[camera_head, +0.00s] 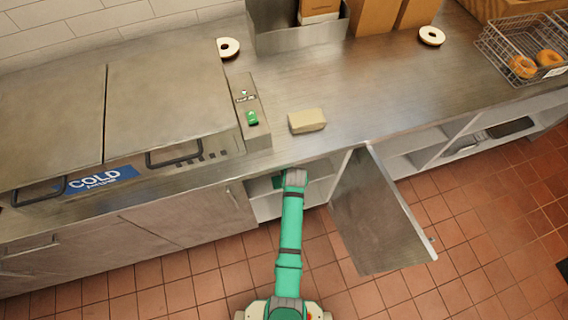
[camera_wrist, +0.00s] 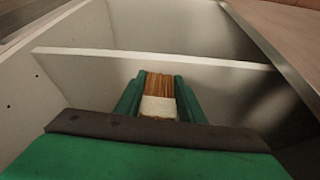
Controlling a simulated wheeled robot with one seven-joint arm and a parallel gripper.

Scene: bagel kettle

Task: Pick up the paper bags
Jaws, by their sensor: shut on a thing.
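The paper bags (camera_wrist: 159,92) show in the wrist view as a brown stack with a pale band around its near end. My gripper (camera_wrist: 160,98) is shut on the stack, with one green finger on each side of it. The stack is inside a white cabinet, in front of or below a pale shelf edge (camera_wrist: 150,58); I cannot tell whether it touches a surface. In the head view my green arm reaches into the open cabinet under the counter, and the bags and fingertips are hidden there.
The cabinet door (camera_head: 378,212) stands open to the right of my arm. The steel counter (camera_head: 350,80) above holds a tan block (camera_head: 306,121), bagels (camera_head: 228,47) and a wire basket (camera_head: 525,50). A cold unit (camera_head: 110,110) is at left. The tiled floor is clear.

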